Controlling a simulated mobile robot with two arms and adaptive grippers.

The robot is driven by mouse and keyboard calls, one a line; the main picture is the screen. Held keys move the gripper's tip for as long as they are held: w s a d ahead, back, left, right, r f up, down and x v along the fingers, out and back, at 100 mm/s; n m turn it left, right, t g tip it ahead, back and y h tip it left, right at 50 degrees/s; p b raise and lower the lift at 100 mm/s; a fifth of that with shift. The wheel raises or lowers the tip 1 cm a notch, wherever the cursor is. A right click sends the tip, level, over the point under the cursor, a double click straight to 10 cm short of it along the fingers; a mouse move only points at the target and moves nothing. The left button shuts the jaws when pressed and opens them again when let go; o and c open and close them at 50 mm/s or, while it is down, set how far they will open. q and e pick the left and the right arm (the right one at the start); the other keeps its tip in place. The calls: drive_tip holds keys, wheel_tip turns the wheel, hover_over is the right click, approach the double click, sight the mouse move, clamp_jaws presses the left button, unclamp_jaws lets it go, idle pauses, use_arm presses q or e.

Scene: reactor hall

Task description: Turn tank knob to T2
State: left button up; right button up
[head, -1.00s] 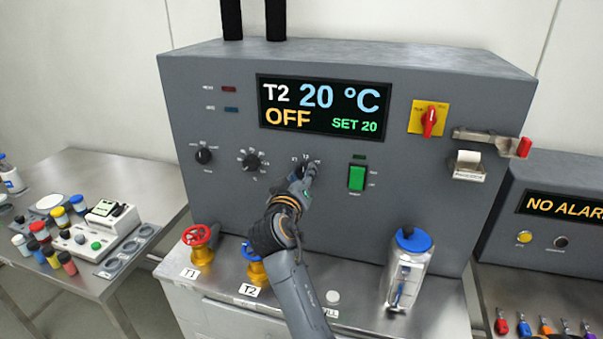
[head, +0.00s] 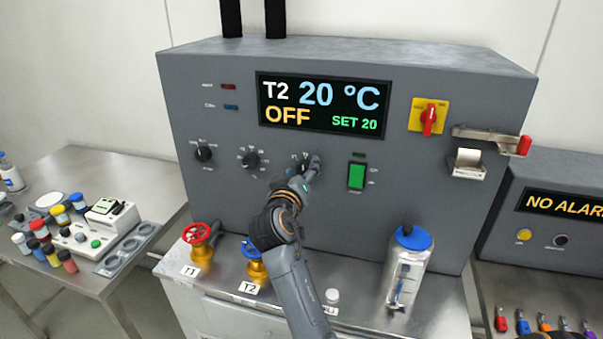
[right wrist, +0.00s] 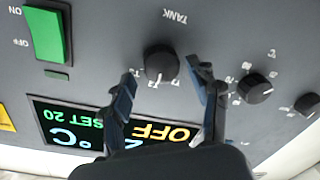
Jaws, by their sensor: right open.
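The tank knob (right wrist: 161,63) is a round black knob on the grey panel, under the label TANK, which appears upside down in the right wrist view. Its white mark points about toward T2. My right gripper (right wrist: 161,82) is open, with one finger on each side of the knob; gaps show between the fingers and the knob. In the head view my right gripper (head: 309,168) is at the panel and partly hides the knob. The display (head: 322,106) reads T2, 20 °C, OFF, SET 20. My left gripper is not in view.
Two black knobs (head: 251,160) (head: 204,154) sit left of the tank knob, and a green switch (head: 356,176) sits right. Below stand a red valve (head: 197,233), a blue valve (head: 250,249) and a blue-lidded canister (head: 408,268). A yellow-backed red switch (head: 429,118) is higher up.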

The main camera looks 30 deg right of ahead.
sight(305, 129)
wheel_tip(305, 129, up, 9)
drive_tip(key=shift+r, duration=0.15)
idle(0.6)
